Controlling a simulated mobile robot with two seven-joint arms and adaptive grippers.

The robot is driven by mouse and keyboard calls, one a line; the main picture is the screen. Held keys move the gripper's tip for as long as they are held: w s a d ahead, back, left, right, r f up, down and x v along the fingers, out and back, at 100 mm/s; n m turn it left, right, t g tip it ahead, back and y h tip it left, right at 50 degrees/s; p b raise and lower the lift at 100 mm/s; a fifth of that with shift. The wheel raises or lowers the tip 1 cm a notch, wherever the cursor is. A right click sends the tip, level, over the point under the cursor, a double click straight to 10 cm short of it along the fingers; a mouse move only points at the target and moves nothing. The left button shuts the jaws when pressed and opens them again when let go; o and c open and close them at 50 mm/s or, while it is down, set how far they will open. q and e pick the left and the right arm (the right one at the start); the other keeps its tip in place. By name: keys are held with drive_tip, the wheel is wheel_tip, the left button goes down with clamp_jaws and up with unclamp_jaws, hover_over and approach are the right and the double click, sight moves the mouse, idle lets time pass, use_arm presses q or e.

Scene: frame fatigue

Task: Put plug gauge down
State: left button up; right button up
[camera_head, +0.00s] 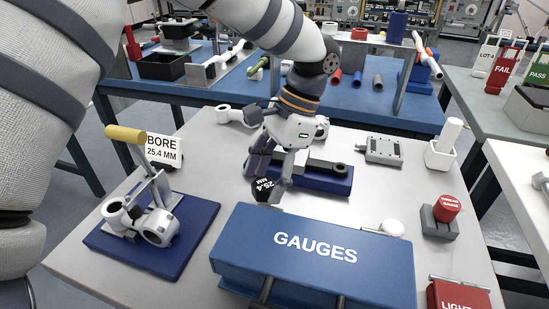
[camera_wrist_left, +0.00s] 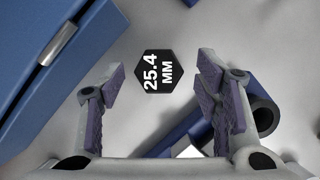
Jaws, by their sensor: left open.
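The plug gauge (camera_head: 265,190) shows as a black hexagonal end marked "25.4 MM" over the grey tabletop, behind the blue GAUGES case (camera_head: 300,255). In the left wrist view its hexagonal face (camera_wrist_left: 162,73) lies between the fingertips of my left gripper (camera_wrist_left: 160,82), with clear gaps on both sides. The rest of the gauge is hidden behind that face, so I cannot tell how it meets the table. My left gripper (camera_head: 273,176) is open and low over the table. My right gripper is not in view.
A blue block (camera_head: 325,181) with a dark bar sits right beside the gripper. A blue fixture plate (camera_head: 150,250) with a toggle clamp stands left. A red-topped thread gauge (camera_head: 446,208) and white cup (camera_head: 440,155) stand right. Bare tabletop lies left of the gauge.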

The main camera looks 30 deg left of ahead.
use_arm(q)
drive_tip(key=v, duration=1.1)
drive_tip(key=shift+b, duration=0.45)
